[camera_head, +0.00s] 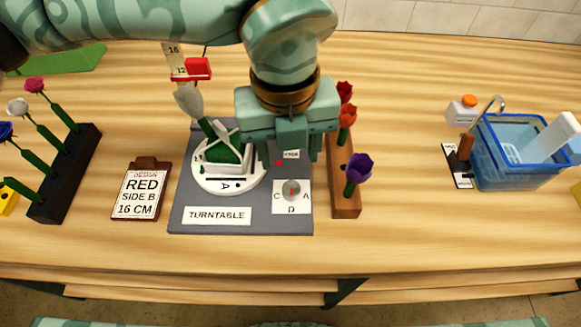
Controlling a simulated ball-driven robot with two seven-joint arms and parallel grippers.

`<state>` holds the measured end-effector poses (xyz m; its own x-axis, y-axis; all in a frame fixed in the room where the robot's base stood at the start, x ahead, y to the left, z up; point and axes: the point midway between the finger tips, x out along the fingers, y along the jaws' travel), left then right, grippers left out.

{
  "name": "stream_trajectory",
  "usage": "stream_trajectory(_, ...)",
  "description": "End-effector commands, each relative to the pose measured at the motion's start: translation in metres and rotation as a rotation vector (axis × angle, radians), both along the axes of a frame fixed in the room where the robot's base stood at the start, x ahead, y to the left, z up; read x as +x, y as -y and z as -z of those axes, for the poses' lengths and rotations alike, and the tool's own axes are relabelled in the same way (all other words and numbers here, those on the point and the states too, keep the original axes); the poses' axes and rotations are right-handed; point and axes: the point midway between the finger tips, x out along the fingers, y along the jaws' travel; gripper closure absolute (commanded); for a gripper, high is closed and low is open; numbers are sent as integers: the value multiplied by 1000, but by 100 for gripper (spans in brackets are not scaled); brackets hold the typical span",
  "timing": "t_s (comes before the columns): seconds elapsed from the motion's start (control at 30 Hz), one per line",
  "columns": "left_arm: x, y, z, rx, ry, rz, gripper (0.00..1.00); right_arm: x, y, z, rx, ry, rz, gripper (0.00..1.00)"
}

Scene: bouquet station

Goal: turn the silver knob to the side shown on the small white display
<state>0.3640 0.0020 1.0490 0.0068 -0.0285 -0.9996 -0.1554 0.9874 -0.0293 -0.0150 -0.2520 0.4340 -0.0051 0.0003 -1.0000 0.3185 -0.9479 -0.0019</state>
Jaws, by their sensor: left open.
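The silver knob (291,190) sits on a white plate (280,208) at the front right of the grey turntable base (245,224). Letters C, D and A show at the plate's left, front and right; the knob bears a small reddish mark. A small white display (291,154) lies behind the knob; its text is too small to read. My left gripper (290,159) points down with its fingers apart, one each side of the display, just behind the knob. Nothing shows between the fingers. My right gripper is not in view.
A wooden flower rack (345,200) stands close on the right. A blue basin (500,175) is far right. Table front is clear.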

Motion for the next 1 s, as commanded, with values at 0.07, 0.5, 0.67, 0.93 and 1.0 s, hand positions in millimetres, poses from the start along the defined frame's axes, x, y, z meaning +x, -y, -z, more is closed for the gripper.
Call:
stream_trajectory(0.07, 0, 0, -24, -2, 6, -2, 50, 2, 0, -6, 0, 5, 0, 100)
stream_trajectory(0.5, 1, -2, -72, -2, 1, -2, 50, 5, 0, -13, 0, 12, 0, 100)
stream_trajectory(0.67, 1, -2, -71, -1, 0, -2, 50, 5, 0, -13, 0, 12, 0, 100)
stream_trajectory(0.93, 0, -2, -72, -1, 1, -2, 50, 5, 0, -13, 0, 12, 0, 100)
stream_trajectory(1.0, -1, -2, -79, -1, 5, -2, 50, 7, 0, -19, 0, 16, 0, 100)
